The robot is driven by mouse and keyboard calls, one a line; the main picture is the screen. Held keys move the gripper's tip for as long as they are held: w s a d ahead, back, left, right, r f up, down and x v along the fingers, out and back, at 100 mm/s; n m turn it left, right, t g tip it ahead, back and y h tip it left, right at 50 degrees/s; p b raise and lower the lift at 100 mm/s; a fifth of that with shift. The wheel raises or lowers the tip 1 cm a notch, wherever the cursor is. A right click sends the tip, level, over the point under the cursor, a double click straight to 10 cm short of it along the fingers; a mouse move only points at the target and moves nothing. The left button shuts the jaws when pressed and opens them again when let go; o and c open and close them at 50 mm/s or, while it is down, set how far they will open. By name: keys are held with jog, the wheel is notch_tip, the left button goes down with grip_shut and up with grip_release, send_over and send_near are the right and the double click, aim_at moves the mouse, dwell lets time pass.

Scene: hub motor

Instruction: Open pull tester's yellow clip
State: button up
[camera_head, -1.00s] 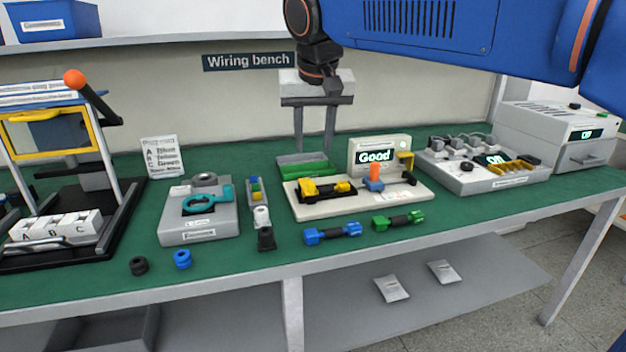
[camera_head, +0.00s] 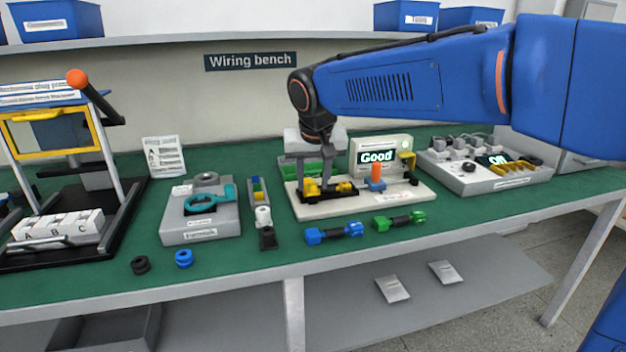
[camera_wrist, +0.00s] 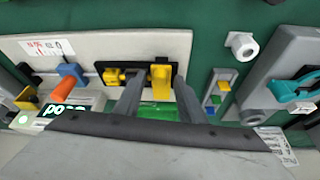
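The pull tester (camera_head: 420,193) is a pale base with a "Good" screen (camera_head: 377,157) and an orange-topped blue part (camera_head: 376,178). On its black plate lies a yellow clip (camera_head: 312,189), which shows in the wrist view as an upright yellow bar (camera_wrist: 160,82) beside a smaller yellow block (camera_wrist: 114,77). My gripper (camera_head: 313,181) points down over the clip. In the wrist view my gripper (camera_wrist: 160,92) has its fingers apart, one on each side of the yellow bar. I cannot tell whether either finger touches it. My gripper partly hides the clip in the head view.
Another yellow piece (camera_head: 407,158) stands at the tester's right end. A blue connector (camera_head: 334,233) and a green connector (camera_head: 399,220) lie in front. A grey fixture with a teal clamp (camera_head: 208,196) is left. A green tray (camera_wrist: 160,111) is behind the tester.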

grip_shut()
